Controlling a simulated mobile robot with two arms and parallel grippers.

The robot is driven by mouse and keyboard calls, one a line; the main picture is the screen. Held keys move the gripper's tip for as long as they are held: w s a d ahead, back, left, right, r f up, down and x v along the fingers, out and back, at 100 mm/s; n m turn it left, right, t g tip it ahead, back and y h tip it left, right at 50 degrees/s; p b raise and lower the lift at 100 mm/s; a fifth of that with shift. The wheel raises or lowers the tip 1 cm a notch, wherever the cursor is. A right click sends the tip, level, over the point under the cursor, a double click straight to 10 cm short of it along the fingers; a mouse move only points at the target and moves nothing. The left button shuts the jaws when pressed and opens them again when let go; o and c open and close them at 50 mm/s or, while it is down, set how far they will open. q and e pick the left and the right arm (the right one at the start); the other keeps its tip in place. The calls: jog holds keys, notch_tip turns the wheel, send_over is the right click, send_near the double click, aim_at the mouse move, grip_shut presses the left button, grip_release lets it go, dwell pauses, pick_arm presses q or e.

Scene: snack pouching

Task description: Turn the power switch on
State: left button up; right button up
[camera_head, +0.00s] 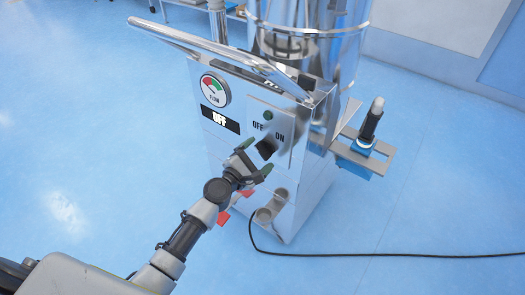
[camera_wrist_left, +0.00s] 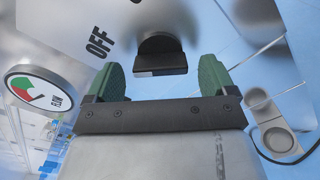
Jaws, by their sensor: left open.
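The power switch (camera_head: 267,147) is a black knob on the machine's metal front panel, between the printed words OFF and ON. In the wrist view the black knob (camera_wrist_left: 160,55) sits between my fingers, close ahead of them. My left gripper (camera_head: 254,160) is open at the switch, its two green fingertips on either side. It also shows in the wrist view (camera_wrist_left: 162,80). Whether the fingers touch the knob I cannot tell. My right gripper is not in view.
A round FLOW gauge (camera_head: 214,89) is above the display. A metal handle bar (camera_head: 205,45) juts over the panel. A bracket with a black-handled part (camera_head: 371,122) sticks out at right. A black cable (camera_head: 400,255) lies on the open blue floor.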

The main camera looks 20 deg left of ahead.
pick_arm(q)
jog(key=shift+x, duration=1.1)
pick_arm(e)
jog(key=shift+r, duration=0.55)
pick_arm(q)
jog(key=c, duration=0.9)
